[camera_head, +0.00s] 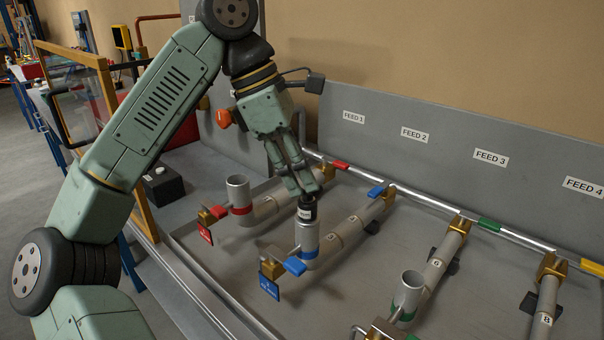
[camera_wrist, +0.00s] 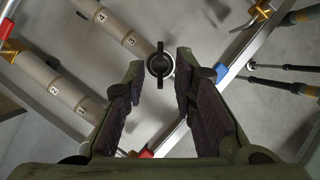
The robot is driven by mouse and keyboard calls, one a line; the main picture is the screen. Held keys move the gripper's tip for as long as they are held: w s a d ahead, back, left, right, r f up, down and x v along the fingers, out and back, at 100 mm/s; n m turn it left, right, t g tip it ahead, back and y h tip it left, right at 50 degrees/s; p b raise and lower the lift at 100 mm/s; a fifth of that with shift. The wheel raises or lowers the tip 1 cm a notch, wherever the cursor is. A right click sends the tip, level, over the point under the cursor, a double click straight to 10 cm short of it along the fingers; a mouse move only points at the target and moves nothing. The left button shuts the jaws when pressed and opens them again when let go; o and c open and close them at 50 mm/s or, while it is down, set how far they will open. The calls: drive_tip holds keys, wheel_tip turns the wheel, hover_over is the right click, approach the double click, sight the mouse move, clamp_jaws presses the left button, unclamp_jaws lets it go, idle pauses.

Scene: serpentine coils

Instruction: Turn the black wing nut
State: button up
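The black wing nut (camera_wrist: 160,64) shows in the wrist view as a dark round piece with an upright wing across it. My gripper (camera_wrist: 159,72) is open, one finger on each side of the nut, with a visible gap to each. In the head view my gripper (camera_head: 306,189) points down just above a black piece (camera_head: 307,213) with a white label, at the top of the blue-banded upright pipe (camera_head: 306,240). The fingers partly hide its top there. I cannot tell how far the fingertips are above the nut.
A red-banded upright pipe (camera_head: 238,193) stands to the left and a green-banded one (camera_head: 407,293) to the right. A long silver rail (camera_head: 430,203) runs behind them. A grey panel (camera_head: 450,140) with FEED labels stands at the back. Grey tray floor lies between the pipes.

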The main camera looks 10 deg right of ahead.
drive_tip(key=shift+s+d+f, duration=0.1)
drive_tip(key=shift+d+f, duration=0.1)
drive_tip(key=shift+f, duration=0.3)
drive_tip(key=shift+c, duration=0.6)
clamp_jaws()
